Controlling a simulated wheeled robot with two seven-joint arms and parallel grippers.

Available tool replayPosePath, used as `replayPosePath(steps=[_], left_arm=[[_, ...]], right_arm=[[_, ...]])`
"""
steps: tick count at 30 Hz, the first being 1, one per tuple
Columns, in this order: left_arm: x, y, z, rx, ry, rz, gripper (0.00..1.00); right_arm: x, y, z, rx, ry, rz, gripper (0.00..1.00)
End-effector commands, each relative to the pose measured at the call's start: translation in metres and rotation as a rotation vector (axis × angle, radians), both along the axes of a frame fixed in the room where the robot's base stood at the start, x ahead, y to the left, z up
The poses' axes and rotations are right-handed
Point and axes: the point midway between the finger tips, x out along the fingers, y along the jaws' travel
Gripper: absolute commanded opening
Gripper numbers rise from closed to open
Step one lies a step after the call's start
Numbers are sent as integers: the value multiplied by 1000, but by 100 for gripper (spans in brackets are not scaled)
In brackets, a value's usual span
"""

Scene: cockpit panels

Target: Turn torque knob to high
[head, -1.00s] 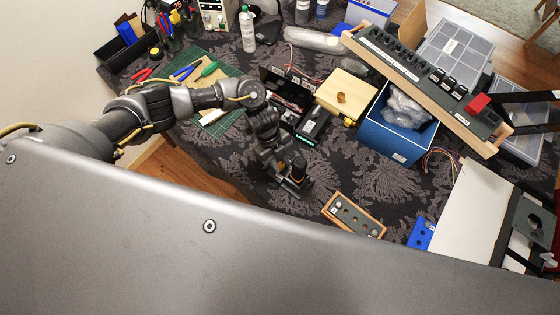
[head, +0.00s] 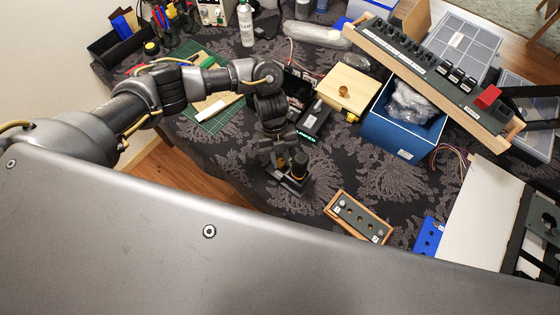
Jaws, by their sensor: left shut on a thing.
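My left gripper (head: 284,168) reaches down over the dark patterned cloth near the middle of the head view. It is shut on a dark upright thing with a yellow-orange band (head: 299,162), which stands on a small dark base (head: 291,187). My gripper and wrist hide part of this thing, and I cannot read any marking on it. I cannot tell for sure whether it is the torque knob or where it is set. My right gripper is not in view.
A small wood-framed panel (head: 358,218) lies to the right. A long panel with black knobs (head: 400,50) and a red block (head: 488,96) rests slanted near a blue box (head: 397,132). A wooden box (head: 347,88) and a green mat (head: 213,118) lie behind. Bare cloth surrounds the gripper.

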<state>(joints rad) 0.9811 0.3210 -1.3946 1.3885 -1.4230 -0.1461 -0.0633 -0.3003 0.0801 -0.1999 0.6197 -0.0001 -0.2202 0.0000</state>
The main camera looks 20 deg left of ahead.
Motion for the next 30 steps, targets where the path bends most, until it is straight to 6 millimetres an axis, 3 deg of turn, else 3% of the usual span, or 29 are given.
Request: replayPosePath(steps=[3,15,30], left_arm=[[2,-1,-4,1,-4,-112,0],[2,-2,-2,2,-3,-442,0],[1,-2,0,0,0,-617,0]], right_arm=[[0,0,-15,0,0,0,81],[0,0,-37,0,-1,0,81],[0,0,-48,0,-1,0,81]])
